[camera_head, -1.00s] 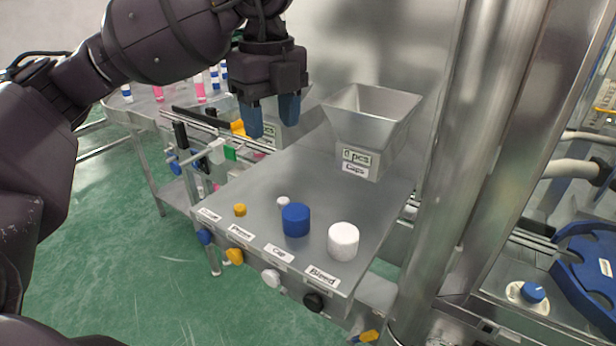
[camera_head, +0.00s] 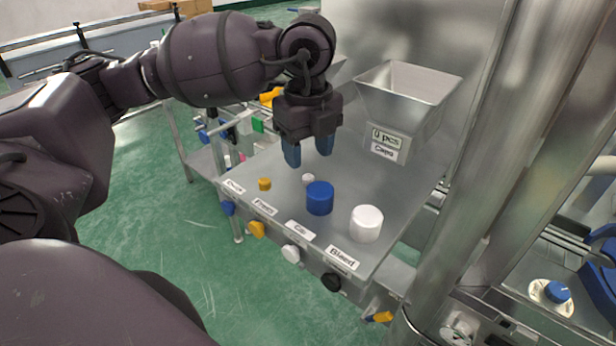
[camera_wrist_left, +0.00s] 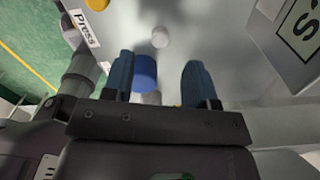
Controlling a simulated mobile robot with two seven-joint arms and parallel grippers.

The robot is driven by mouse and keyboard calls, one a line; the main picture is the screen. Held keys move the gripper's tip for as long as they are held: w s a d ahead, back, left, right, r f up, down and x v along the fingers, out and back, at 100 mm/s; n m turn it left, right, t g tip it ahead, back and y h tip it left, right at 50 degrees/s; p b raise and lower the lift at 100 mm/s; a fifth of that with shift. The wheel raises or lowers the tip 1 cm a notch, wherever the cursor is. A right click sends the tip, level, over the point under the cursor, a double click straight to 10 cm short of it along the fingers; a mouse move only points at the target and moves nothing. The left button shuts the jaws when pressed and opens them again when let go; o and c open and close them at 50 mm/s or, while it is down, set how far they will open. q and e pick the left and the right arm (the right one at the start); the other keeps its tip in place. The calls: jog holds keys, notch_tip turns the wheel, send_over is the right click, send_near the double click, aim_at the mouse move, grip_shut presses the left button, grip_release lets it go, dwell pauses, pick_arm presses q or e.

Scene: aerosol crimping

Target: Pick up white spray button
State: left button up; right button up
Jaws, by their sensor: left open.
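The small white spray button (camera_head: 308,179) stands on the steel table (camera_head: 262,209), just behind and left of a blue cap (camera_head: 320,198). My left gripper (camera_head: 308,158) is open and empty, with its blue fingers pointing down above and slightly behind the button. In the left wrist view, its fingers (camera_wrist_left: 158,78) are apart. A blue piece (camera_wrist_left: 145,72) appears between them, and a white round piece (camera_wrist_left: 160,37) lies beyond. I cannot tell for sure whether that white piece is the button. My right gripper is not in view.
A large white cap (camera_head: 366,223) stands right of the blue cap, and a small yellow button (camera_head: 264,184) stands left. A steel hopper (camera_head: 408,92) rises at the back right. Knobs and labels line the table's front edge. A thick steel column (camera_head: 480,170) stands at the right.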

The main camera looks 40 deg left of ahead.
aim_at(308, 173)
pick_arm(q)
jog(key=shift+f, duration=2.5)
grip_shut()
